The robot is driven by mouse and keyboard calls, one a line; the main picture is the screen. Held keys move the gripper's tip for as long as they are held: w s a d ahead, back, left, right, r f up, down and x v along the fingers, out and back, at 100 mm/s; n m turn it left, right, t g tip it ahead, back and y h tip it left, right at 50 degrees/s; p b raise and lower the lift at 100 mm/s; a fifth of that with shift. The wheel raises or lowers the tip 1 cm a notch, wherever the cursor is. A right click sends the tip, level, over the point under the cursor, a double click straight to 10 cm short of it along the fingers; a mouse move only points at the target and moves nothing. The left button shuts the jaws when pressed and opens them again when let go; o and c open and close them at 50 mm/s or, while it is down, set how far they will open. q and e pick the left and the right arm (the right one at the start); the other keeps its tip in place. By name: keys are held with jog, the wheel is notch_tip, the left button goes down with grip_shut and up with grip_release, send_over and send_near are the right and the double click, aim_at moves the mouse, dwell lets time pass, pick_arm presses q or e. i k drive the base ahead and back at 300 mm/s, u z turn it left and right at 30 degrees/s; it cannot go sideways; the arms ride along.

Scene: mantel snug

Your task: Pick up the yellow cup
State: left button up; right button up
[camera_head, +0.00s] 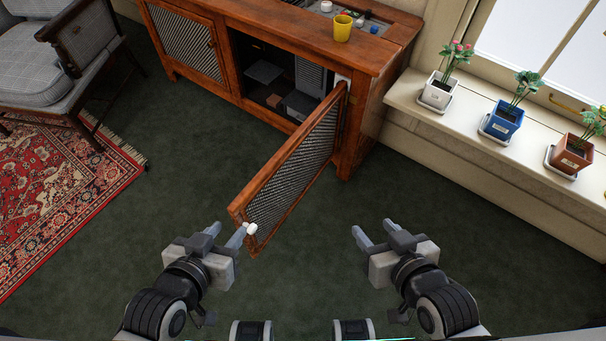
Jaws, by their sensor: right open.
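The yellow cup (343,28) stands upright on the top of the wooden cabinet (290,42), near its front edge and right end. Both my grippers are far from it, lower in the picture. My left gripper (229,228) is open, with its fingers close to the low outer corner of the open cabinet door and a small white knob there; I cannot tell whether they touch. My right gripper (373,228) is open and empty above the green carpet, to the right of the door.
The cabinet door (293,160) stands swung out towards me, between my grippers and the cabinet. A windowsill (475,125) with potted plants in white (437,92), blue (503,122) and brown (572,155) pots runs along the right. An armchair (50,55) and a red rug (60,190) lie left. Carpet right of the door is clear.

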aim_at(342, 29)
jog(key=z, duration=1.75)
jog(key=i, duration=1.75)
jog(key=u, duration=3.45)
jog(key=i, duration=0.5)
jog(key=z, duration=0.05)
